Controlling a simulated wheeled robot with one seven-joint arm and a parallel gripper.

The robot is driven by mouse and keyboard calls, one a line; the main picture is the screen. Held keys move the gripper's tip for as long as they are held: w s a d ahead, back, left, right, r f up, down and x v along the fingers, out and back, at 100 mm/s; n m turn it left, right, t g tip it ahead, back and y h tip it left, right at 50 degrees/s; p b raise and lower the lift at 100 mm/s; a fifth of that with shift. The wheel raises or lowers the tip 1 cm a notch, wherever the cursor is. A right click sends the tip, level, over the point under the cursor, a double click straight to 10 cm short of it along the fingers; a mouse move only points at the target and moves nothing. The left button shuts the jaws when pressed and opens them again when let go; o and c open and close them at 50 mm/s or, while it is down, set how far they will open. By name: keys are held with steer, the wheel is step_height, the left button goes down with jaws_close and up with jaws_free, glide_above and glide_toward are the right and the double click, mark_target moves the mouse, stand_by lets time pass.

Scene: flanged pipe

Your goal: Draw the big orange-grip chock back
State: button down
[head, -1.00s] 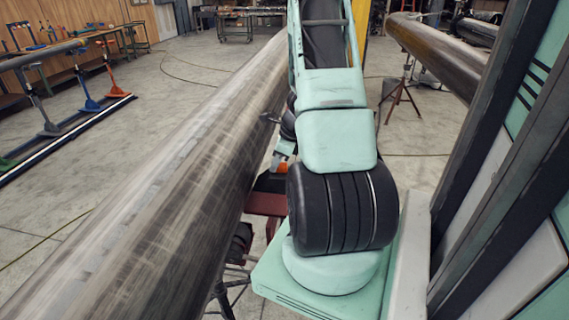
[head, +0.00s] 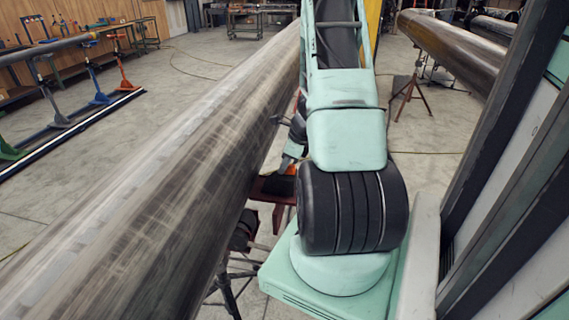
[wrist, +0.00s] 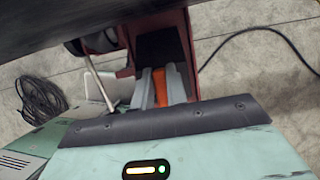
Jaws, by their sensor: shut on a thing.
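The chock is a black block (wrist: 158,45) with an orange grip (wrist: 161,88), seen in the wrist view on a dark red support (wrist: 187,50). My gripper (wrist: 160,80) has its two grey fingers on either side of the orange grip and is shut on it. In the head view the dark chock (head: 279,185) shows small beside the large steel pipe (head: 170,180), with my gripper (head: 289,163) at it, partly hidden by my arm. In the wrist view the pipe (wrist: 60,22) crosses above the chock; I cannot tell if they touch.
A black roller (head: 242,232) and a tripod stand (head: 228,285) sit under the pipe. Cables (wrist: 40,95) lie on the floor. A second pipe (head: 450,50) rests on a red stand (head: 408,95) at the back right. The floor beyond is open.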

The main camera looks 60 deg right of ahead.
steer(key=shift+f+b, duration=0.35)
steer(key=shift+f, duration=0.2)
stand_by(0.4)
steer(key=shift+r, duration=0.1)
stand_by(0.6)
steer(key=c, duration=1.3)
jaws_free()
steer(key=shift+r, duration=0.1)
steer(key=shift+r+p, duration=2.9)
steer(key=shift+r, duration=0.55)
steer(key=shift+s+f, duration=0.1)
